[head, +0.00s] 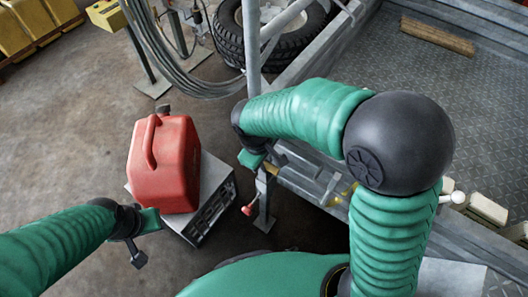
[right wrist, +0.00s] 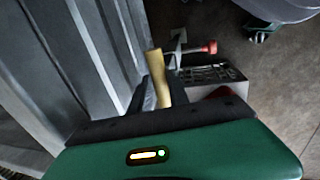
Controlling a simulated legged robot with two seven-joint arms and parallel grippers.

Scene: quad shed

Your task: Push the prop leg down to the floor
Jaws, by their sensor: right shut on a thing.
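The prop leg (head: 263,205) is a grey upright post beside the trailer's edge, with a foot plate at its bottom. A red-tipped handle (head: 248,209) sticks out from it, and this handle also shows in the right wrist view (right wrist: 208,47). My right gripper (head: 262,163) is at the top of the leg. In the right wrist view its dark fingers (right wrist: 158,95) are shut on a tan bar (right wrist: 158,72); whether the bar is part of the leg I cannot tell. My left gripper (head: 143,238) is near the red fuel can, its jaws unclear.
The red fuel can (head: 175,165) stands on a grey box (head: 215,190) left of the leg. The trailer bed (head: 400,75) fills the right, with a wooden block (head: 437,36) on it. A tyre (head: 285,35) and cables (head: 170,65) are behind.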

